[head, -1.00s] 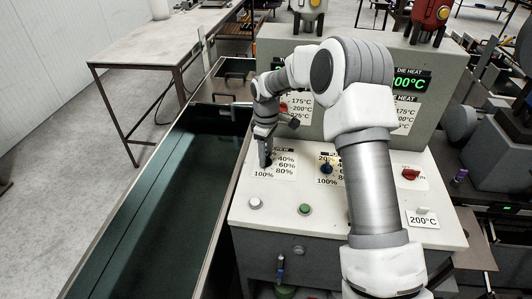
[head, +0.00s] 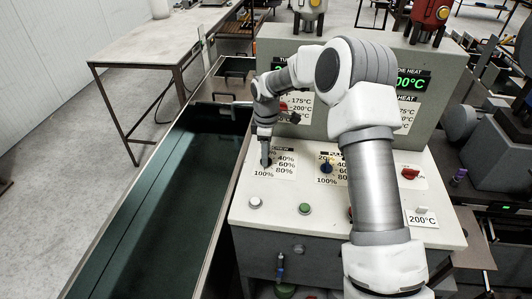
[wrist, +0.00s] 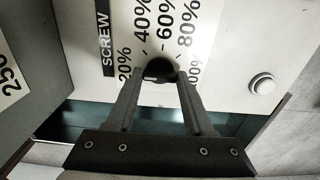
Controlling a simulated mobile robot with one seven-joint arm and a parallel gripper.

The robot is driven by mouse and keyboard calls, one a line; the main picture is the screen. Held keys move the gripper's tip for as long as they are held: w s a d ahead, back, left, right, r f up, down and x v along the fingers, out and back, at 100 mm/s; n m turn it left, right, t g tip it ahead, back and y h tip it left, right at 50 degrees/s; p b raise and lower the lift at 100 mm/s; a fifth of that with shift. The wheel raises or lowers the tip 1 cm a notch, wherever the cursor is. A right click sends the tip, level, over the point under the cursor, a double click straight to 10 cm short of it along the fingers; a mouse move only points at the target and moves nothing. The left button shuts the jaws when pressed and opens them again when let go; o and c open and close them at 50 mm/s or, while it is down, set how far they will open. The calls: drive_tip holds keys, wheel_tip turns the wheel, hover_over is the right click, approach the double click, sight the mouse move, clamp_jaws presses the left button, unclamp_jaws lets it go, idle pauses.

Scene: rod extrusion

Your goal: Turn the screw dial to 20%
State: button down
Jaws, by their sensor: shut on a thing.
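The black round screw dial (wrist: 160,66) sits on the panel beside the black "SCREW" label in the wrist view. A scale from 20% to 100% curves around it, with 20% near the left finger and 100% near the right. My gripper (wrist: 160,77) has one finger on each side of the dial and is shut on it. In the head view my gripper (head: 266,157) points down onto the dial from above and mostly hides it. I cannot tell clearly which mark the dial points to.
A blue dial (head: 327,167) stands to the right on the same panel, and a red switch (head: 410,173) farther right. A white button (head: 255,202) and a green button (head: 305,208) lie nearer the front edge. A long dark trough (head: 165,215) runs along the left.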

drive_tip(key=shift+c, duration=1.4)
unclamp_jaws()
wheel_tip(320, 180, up, 18)
drive_tip(key=shift+f, duration=0.25)
